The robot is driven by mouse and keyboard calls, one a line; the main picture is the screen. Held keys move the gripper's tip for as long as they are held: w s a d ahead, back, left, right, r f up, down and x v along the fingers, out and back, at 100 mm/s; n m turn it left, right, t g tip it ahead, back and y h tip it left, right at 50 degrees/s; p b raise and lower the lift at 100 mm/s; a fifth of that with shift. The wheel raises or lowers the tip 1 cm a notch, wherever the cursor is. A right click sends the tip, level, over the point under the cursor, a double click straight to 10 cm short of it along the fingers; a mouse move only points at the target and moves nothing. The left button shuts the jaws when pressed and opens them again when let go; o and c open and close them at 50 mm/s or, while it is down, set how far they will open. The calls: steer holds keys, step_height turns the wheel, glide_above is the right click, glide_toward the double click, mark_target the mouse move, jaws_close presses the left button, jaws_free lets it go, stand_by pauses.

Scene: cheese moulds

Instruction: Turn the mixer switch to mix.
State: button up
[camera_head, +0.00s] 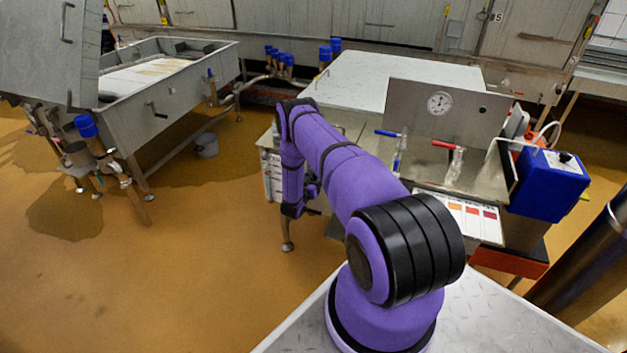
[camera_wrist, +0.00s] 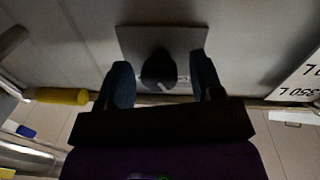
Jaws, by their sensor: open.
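In the wrist view, a dark round knob (camera_wrist: 158,72) with a small pale mark sits on a square grey plate (camera_wrist: 140,38); it appears to be the mixer switch. My gripper (camera_wrist: 160,60) is open, with one finger on each side of the knob. Gaps show between the fingers and the knob, and I cannot tell whether they touch it. No label around the knob is readable. In the head view, my purple arm reaches forward to the left side of the steel vat bench (camera_head: 350,120); the switch is hidden there and the fingers are not clear.
In the wrist view, a yellow handle (camera_wrist: 62,96) lies left of my gripper and a white lettered sign (camera_wrist: 300,80) to the right. In the head view, a steel panel with a dial (camera_head: 440,103) and a blue box (camera_head: 548,185) stand right of my arm. Open floor lies left.

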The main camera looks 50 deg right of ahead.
steer(key=shift+d, duration=0.25)
steer(key=c, duration=0.9)
steer(key=m, duration=0.5)
steer(key=shift+m+y, duration=0.3)
steer(key=m, duration=0.5)
steer(key=shift+a+f+m, duration=0.1)
steer(key=shift+m, duration=0.3)
